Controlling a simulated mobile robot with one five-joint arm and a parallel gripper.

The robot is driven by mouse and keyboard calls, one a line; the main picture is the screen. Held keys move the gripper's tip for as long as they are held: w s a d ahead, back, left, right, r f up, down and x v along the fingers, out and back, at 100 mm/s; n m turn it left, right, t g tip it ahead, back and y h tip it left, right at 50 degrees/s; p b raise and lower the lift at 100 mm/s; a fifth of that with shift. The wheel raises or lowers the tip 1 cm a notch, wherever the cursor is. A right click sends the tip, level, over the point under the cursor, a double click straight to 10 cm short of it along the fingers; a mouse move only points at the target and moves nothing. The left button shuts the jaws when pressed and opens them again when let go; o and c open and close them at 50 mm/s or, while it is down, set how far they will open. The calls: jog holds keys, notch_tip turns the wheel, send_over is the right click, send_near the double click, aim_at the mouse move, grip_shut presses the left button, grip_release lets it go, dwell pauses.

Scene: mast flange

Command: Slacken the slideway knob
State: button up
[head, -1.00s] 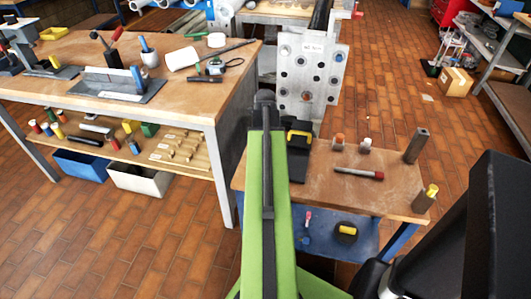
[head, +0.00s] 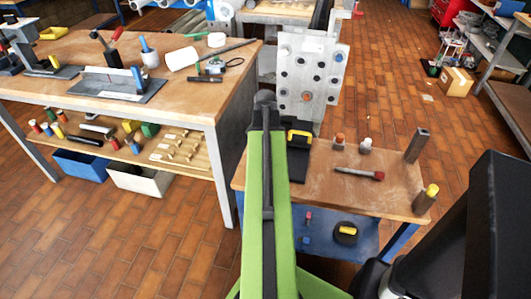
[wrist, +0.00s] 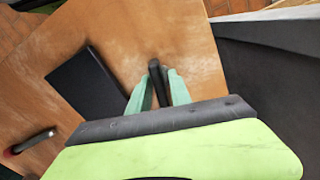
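My gripper (wrist: 160,88) shows in the wrist view as two teal fingers above a wooden top. A dark, narrow, round-ended thing (wrist: 154,70) stands between the fingers and reaches past their tips. I cannot tell whether they press on it or whether it is the slideway knob. In the head view my green arm hides the gripper. The grey mast flange plate (head: 290,72), with several holes and an orange-centred fitting (head: 306,97), stands upright beyond the arm. I cannot make out a slideway knob for certain.
A small wooden-topped trolley (head: 330,205) carries a dark mat (head: 298,170), a yellow-and-black item (head: 299,136), a red-ended tool (head: 358,173) and a dark post (head: 417,145). A cluttered workbench (head: 215,105) stands left.

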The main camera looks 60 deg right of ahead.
jog(key=shift+o, duration=0.9)
notch_tip(320, 180, up, 5)
jog(key=p, duration=0.5)
jog(key=shift+r, duration=0.2)
jog(key=shift+f, duration=0.15)
